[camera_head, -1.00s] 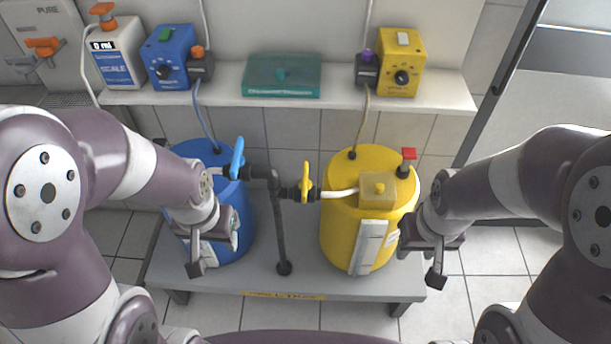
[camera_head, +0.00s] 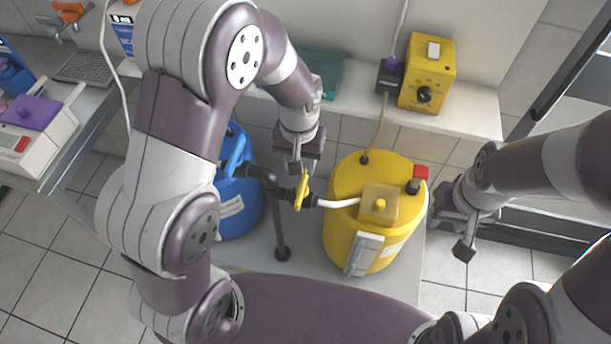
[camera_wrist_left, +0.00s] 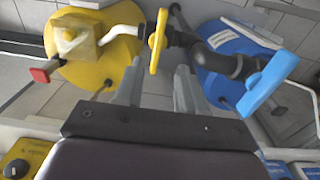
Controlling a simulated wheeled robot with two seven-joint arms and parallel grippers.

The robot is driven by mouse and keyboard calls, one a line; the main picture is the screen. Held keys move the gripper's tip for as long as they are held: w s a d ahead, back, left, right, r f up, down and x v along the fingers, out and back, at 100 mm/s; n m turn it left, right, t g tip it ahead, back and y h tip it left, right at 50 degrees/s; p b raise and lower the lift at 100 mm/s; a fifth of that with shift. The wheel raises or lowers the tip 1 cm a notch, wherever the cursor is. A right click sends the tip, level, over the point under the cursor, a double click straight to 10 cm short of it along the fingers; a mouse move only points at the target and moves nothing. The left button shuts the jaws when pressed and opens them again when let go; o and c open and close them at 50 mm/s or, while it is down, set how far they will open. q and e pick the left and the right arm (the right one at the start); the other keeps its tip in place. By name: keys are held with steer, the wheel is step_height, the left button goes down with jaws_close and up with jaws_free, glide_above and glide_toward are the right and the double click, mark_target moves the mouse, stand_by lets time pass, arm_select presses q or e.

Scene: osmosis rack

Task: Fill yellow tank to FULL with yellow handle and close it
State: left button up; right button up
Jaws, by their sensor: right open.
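The yellow tank (camera_head: 343,231) stands on a low grey bench, with a clear yellow box and a red-topped fitting on its lid. The yellow handle (camera_head: 302,189) sits on the dark pipe left of the tank; it also shows in the left wrist view (camera_wrist_left: 157,41), roughly upright. My left gripper (camera_head: 297,166) is just above and behind the handle. In the left wrist view its two fingers (camera_wrist_left: 158,88) stand apart with nothing between them, the handle just beyond the tips. My right gripper (camera_head: 455,232) is open and empty, right of the tank. The tank's level is unreadable.
The blue tank (camera_head: 241,212) with a blue handle (camera_head: 234,154) stands left, partly behind my left arm. A shelf (camera_head: 461,120) behind holds a yellow control box (camera_head: 427,73) and a green case. A side table (camera_head: 75,128) with instruments is at the far left.

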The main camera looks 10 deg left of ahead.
mark_target(302, 185)
arm_select(q)
steer(key=f, duration=0.5)
steer(key=w+f, duration=0.1)
steer(key=f, duration=0.2)
steer(key=shift+d+f, duration=0.15)
steer(key=shift+d, duration=0.15)
steer(key=shift+s+f, duration=0.15)
steer(key=shift+f, duration=0.2)
steer(key=shift+s+a+f, duration=0.2)
steer(key=shift+w+d, duration=0.1)
steer(key=shift+c, duration=0.6)
jaws_close()
